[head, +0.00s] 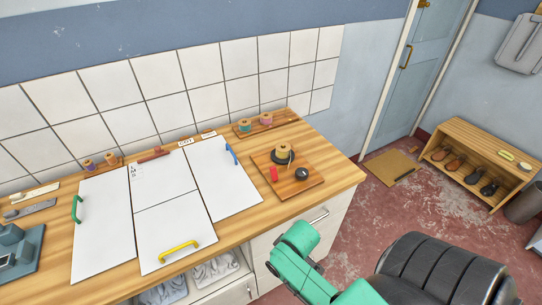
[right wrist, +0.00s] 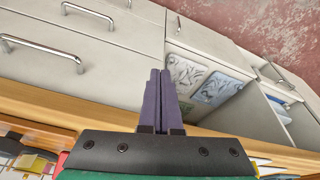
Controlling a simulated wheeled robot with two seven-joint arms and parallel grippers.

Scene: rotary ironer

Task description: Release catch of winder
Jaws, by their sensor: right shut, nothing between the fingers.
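The winder seems to be the wooden board (head: 262,159) at the right end of the worktop in the head view. It carries a tan spool (head: 283,149) on a dark round base, a small red block (head: 274,174) and a black round knob (head: 301,173). I cannot tell for sure which part is the catch. My right gripper (right wrist: 160,76) is shut and empty in the right wrist view, in front of the cabinet fronts and apart from the winder. The head view shows my green right arm but not its fingertips. My left gripper is not in view.
White panels with a green handle (head: 77,209), a yellow handle (head: 180,250) and a blue handle (head: 231,154) lie left of the winder. A spool tray (head: 266,122) stands behind it. Drawer handles (right wrist: 45,52) jut from the cabinet. A shoe rack (head: 480,160) stands far right.

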